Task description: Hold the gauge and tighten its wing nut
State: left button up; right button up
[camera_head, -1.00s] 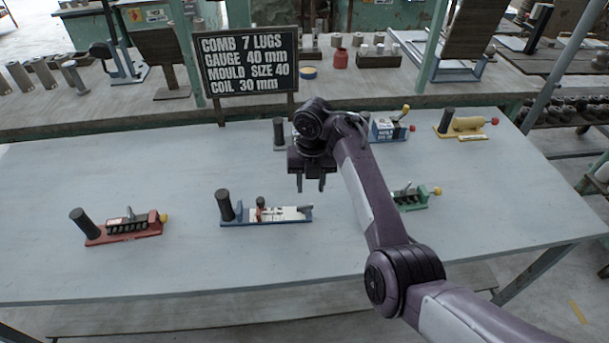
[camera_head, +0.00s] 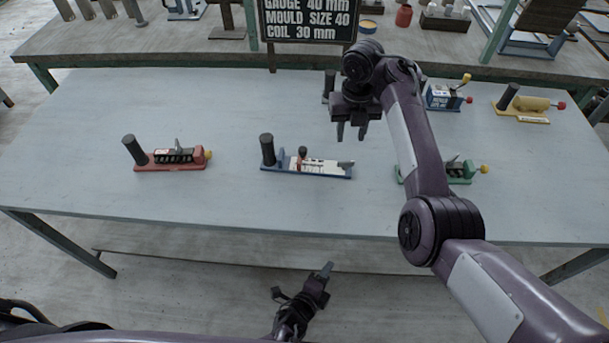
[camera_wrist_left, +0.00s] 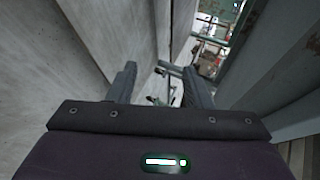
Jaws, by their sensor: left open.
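A device on a blue base with a white plate (camera_head: 322,165) lies on the grey table; it looks like the gauge. A dark upright cylinder (camera_head: 267,150) stands at its left end. A small brown upright part (camera_head: 302,153) on it may be the wing nut; its shape is too small to tell. My right gripper (camera_head: 351,132) hangs open and empty above and behind the gauge's right end. My left gripper (camera_head: 303,282) is open and empty, below and in front of the table's near edge. Its two fingers show apart in the left wrist view (camera_wrist_left: 160,82).
The grey table (camera_head: 220,205) also holds a red device (camera_head: 172,160), a green one (camera_head: 460,172), a blue one (camera_head: 443,97) and a yellow one (camera_head: 530,104). A sign (camera_head: 308,20) stands behind. The table's front strip is clear.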

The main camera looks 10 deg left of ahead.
pick_arm(q)
jog(key=d+r+m+t+h, duration=0.25)
jog(key=d+r+m, duration=0.2)
jog(key=r, duration=0.65)
jog(key=d+r+m+t+h, duration=0.25)
jog(key=d+r+t, duration=0.2)
jog(key=r, duration=0.75)
jog(key=w+a+r+t+y, duration=0.1)
jog(key=a+r+t+y, duration=0.1)
jog(key=a+r+y, duration=0.15)
jog(key=m+g+y, duration=0.3)
jog(key=m+y, duration=0.1)
jog(key=y, duration=0.7)
send_near(301, 156)
jog(key=x, duration=0.3)
jog(key=shift+d+r, duration=0.1)
jog(key=shift+d, duration=0.2)
jog(key=shift+w+a+y, duration=0.2)
jog(key=shift+w+y, duration=0.05)
jog(key=shift+w, duration=0.05)
jog(key=shift+x, duration=3.85)
jog(key=shift+a+f, duration=0.1)
jog(key=shift+f, duration=0.15)
